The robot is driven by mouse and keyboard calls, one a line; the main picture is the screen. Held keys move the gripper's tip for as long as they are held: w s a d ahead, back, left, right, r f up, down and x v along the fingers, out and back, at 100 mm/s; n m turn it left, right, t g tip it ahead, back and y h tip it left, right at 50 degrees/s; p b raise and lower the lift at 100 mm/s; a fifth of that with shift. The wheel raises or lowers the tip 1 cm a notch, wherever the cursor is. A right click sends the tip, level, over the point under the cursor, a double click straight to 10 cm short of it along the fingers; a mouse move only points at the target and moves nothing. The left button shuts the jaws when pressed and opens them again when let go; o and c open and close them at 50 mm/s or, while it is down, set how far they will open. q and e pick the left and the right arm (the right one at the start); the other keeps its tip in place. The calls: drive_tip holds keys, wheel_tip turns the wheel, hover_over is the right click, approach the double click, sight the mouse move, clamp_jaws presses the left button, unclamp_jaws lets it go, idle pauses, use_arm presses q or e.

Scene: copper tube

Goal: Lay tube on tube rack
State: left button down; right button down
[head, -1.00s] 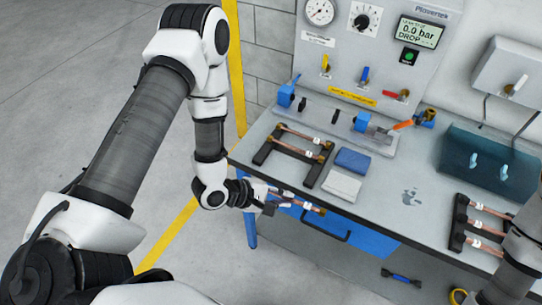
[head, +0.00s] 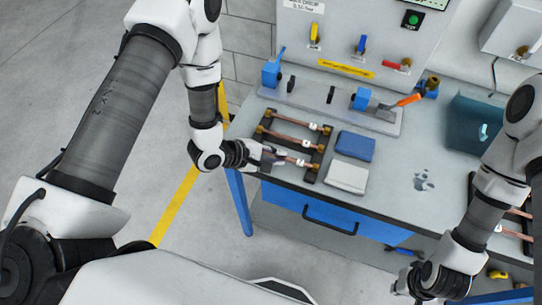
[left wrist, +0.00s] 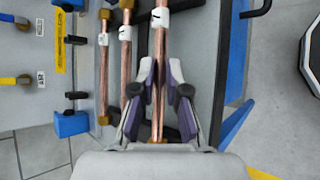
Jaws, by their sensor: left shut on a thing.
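My left gripper (head: 274,158) is shut on a copper tube (head: 298,161) with brass ends and a white tag. The tube lies along the front part of the black left tube rack (head: 318,162), roughly parallel to two other copper tubes (head: 300,122) (head: 287,139) on that rack. I cannot tell whether the held tube touches the rack. In the left wrist view the held tube (left wrist: 162,60) runs between the fingers (left wrist: 157,95), beside the other tubes (left wrist: 104,75) (left wrist: 126,55). My right gripper (head: 418,284) is low at the right, in front of the bench; its fingers are unclear.
A blue block (head: 355,145) and a white block (head: 347,177) lie right of the rack. The blue-handled test fixture (head: 335,108) stands behind it. Another rack with tubes (head: 515,225) is at the right, partly hidden by my right arm. Bare bench surface lies around the grey fittings (head: 424,181).

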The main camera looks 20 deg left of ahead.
use_arm(q)
drive_tip(key=shift+s, duration=0.1)
drive_tip(key=shift+a, duration=0.2)
drive_tip(key=shift+w+a+f, duration=0.1)
drive_tip(key=shift+w+f, duration=0.15)
drive_tip(key=shift+w, duration=0.05)
drive_tip(key=c, duration=1.2)
unclamp_jaws()
drive_tip(key=shift+w, duration=0.1)
drive_tip(key=shift+r, duration=0.1)
drive_tip(key=shift+s+r, duration=0.15)
drive_tip(key=shift+s, duration=0.1)
use_arm(e)
drive_tip(key=shift+w+a, duration=0.1)
drive_tip(key=shift+a, duration=0.05)
